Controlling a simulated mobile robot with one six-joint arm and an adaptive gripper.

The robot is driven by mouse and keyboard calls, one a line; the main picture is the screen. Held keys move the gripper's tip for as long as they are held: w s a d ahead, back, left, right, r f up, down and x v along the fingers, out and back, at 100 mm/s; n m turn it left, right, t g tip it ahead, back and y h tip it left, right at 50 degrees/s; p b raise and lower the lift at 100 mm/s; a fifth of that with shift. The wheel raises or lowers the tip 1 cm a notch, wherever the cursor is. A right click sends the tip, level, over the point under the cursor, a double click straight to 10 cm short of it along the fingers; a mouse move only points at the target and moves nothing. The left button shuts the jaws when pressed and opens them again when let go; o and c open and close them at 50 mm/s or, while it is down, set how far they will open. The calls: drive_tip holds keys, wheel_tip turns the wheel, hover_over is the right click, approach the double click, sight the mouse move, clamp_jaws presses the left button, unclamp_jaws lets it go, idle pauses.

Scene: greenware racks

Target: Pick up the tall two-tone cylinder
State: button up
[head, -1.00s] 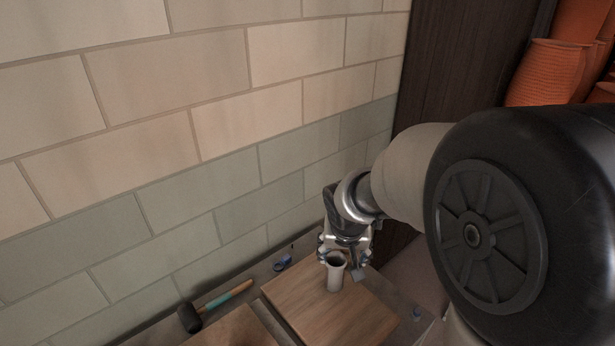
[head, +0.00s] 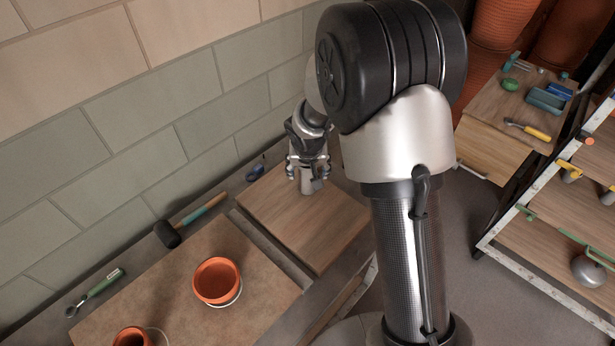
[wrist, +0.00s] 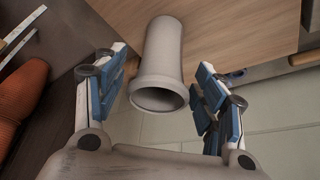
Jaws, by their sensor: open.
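A tall pale grey cylinder (head: 307,187) with a flared, open rim stands upright on a wooden board (head: 270,218). Two distinct tones are not clear on it. My gripper (head: 307,172) is over its upper part in the head view and hides the rim there. In the wrist view, the cylinder (wrist: 163,55) lies between the two spread fingers of my gripper (wrist: 160,78), with its dark mouth towards the camera. Gaps show on both sides, so neither finger appears to touch it.
A mallet (head: 190,221) and a blue item (head: 256,172) lie by the tiled wall (head: 110,125). Terracotta pots (head: 217,281) stand at the front left. A rack (head: 540,225) stands at the right. The board around the cylinder is mostly clear.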

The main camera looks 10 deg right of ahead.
drive_tip(key=b+x, duration=0.1)
drive_tip(key=x, duration=0.3)
drive_tip(key=shift+s+f+b, duration=0.15)
drive_tip(key=shift+f+b, duration=0.15)
drive_tip(key=shift+b, duration=0.1)
drive_tip(key=shift+w+f, duration=0.25)
drive_tip(key=shift+f, duration=0.1)
drive_tip(key=shift+s+r, duration=0.1)
drive_tip(key=c, duration=1.3)
